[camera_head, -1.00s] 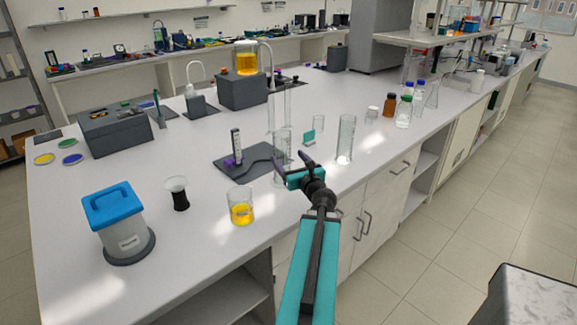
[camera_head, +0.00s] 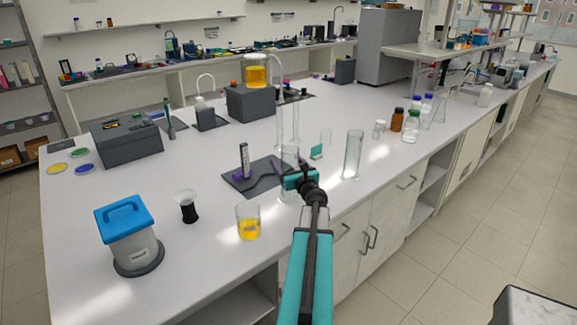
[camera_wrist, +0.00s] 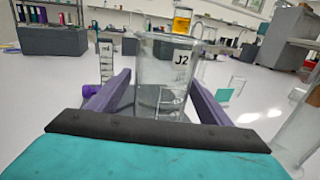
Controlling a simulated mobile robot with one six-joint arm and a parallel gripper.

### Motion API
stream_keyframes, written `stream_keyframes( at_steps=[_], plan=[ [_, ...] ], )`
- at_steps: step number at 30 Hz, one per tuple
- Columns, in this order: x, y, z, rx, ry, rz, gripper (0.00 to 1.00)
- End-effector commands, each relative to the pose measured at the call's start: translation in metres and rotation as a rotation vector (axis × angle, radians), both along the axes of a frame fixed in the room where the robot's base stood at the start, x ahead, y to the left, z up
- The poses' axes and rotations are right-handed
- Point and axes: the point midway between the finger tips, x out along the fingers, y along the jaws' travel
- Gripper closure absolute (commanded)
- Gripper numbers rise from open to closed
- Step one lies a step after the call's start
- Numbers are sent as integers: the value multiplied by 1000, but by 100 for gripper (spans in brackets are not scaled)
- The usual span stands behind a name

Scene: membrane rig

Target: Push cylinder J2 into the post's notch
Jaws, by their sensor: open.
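Cylinder J2 (camera_wrist: 160,80) is clear glass with a white "J2" label, and stands upright. In the wrist view it is between the two purple fingers of my open gripper (camera_wrist: 161,84); I cannot tell whether they touch it. In the head view my gripper (camera_head: 288,176) is at the front of cylinder J2 (camera_head: 290,155), partly covering it. The post (camera_head: 244,160) stands upright on a dark plate (camera_head: 236,178), left of the cylinder; it also shows in the wrist view (camera_wrist: 106,64), left of the fingers. I cannot make out its notch.
Another tall glass cylinder (camera_head: 353,155) stands to the right. A small teal piece (camera_head: 316,152) is behind. A beaker of yellow liquid (camera_head: 248,222) is at the front left. A grey block (camera_head: 249,102) bears a yellow vessel at the back. The bench edge is close in front.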

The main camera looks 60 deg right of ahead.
Motion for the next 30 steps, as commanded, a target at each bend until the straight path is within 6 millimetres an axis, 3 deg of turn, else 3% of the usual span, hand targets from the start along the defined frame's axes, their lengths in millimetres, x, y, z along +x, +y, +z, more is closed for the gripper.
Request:
stream_keyframes(
  at_steps=[6,19,28,30],
  plan=[
    [12,-9,0,1,0,0,27],
    [14,-11,0,0,0,0,27],
    [14,-11,0,0,0,0,76],
    [14,-11,0,0,0,0,80]
  ],
)
